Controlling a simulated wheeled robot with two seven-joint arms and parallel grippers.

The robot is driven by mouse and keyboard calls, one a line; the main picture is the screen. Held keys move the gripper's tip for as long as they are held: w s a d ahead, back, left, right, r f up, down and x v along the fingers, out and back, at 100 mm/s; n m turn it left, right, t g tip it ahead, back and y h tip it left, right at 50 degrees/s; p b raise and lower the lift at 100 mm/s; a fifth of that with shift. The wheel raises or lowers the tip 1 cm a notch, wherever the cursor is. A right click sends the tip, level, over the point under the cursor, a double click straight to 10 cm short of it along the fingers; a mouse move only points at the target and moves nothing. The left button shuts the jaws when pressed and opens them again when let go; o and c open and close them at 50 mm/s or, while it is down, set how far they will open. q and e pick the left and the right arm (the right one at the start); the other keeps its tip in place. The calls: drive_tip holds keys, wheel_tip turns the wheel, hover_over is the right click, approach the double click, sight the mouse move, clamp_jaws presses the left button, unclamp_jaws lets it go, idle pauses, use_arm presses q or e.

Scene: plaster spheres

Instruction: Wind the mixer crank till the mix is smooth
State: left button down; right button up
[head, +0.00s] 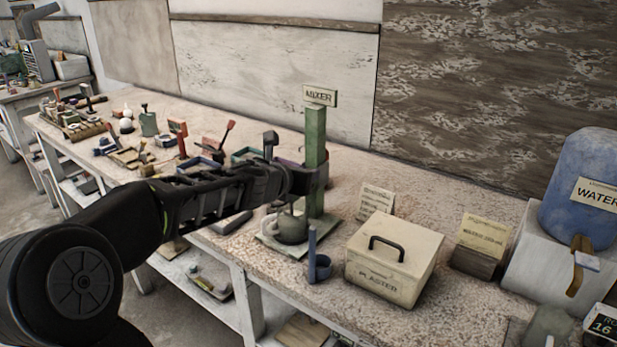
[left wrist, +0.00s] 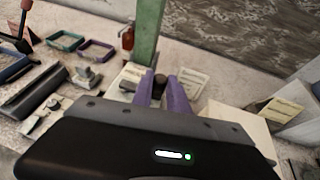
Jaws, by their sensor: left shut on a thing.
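The mixer (head: 315,150) is a green upright post with a MIXER sign on top, standing on a pale base plate on the bench. A grey bowl (head: 292,229) sits at its foot; the mix inside cannot be made out. My left gripper (head: 306,178) is at the post, above the bowl, and its arm hides part of the mixer. In the left wrist view its purple fingers (left wrist: 161,92) are shut on a dark round crank knob (left wrist: 160,79), just in front of the green post (left wrist: 147,35). My right gripper is not in view.
A blue cup (head: 320,268) with an upright handle stands right of the mixer. Beyond it are a lidded PLASTER box (head: 393,262), a small labelled block (head: 482,245) and a blue WATER barrel (head: 580,185). Tools and trays crowd the bench to the left.

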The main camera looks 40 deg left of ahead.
use_arm(q)
drive_tip(key=shift+h, duration=0.3)
drive_tip(key=c, duration=1.6)
unclamp_jaws()
drive_tip(key=shift+o, duration=0.2)
drive_tip(key=shift+s+r, duration=0.1)
drive_tip(key=shift+s, duration=0.05)
drive_tip(key=p+v, duration=0.3)
drive_tip(key=v, duration=0.4)
drive_tip(key=shift+s+p, duration=0.3)
drive_tip(key=shift+p, duration=0.05)
drive_tip(key=shift+d, duration=0.1)
